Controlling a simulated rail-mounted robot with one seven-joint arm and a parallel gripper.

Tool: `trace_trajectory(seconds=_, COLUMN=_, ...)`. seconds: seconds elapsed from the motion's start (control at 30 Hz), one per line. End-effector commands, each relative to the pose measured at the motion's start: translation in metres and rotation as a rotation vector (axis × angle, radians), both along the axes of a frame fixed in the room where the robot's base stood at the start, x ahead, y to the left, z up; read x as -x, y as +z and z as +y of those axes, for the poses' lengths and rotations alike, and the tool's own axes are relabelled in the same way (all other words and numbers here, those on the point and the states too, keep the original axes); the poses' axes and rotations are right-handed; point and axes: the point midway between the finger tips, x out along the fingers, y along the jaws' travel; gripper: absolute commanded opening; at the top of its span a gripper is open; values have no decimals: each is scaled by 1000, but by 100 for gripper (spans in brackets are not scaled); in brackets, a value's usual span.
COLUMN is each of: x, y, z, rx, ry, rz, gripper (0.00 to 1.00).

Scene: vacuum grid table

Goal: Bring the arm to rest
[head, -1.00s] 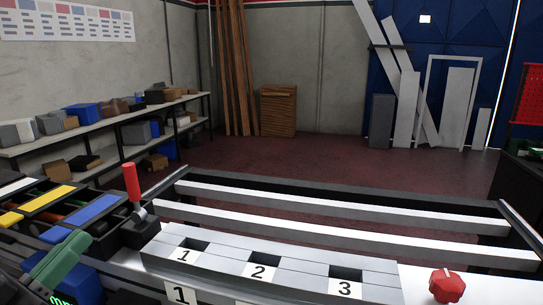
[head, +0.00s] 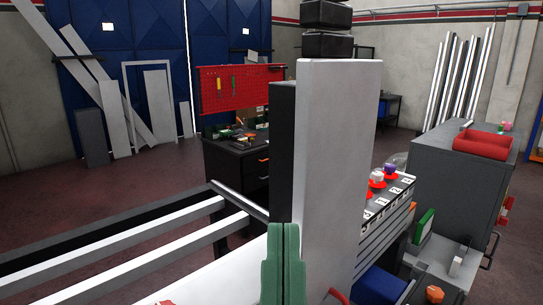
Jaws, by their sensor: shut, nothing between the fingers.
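Pale parallel rails (head: 150,238) of a frame run across the lower left.
A dark workbench (head: 235,165) with a red pegboard (head: 243,88) stands behind. A numbered rack with red and white items (head: 377,178) and a grey cabinet (head: 460,185) with a red tray (head: 482,143) are at right. Panels lean at the back left, beyond open floor.

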Motion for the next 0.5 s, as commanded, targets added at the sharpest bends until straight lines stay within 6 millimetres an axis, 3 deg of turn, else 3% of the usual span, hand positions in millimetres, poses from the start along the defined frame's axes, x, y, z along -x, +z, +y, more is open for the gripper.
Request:
trace_trajectory(seconds=0.03, x=0, y=42, z=0, rx=-1, ry=1, rz=0, gripper=0)
trace_trajectory(seconds=0.17, x=0, y=105, z=1, rx=-2, ry=5, rz=2, gripper=0)
trace_trajectory(seconds=0.4, x=0, y=232, z=3, rx=-4, ry=14, rz=3, gripper=0)
trace_trajectory(seconds=0.5, x=0, y=272, z=4, rx=-5, ry=17, rz=4, gripper=0)
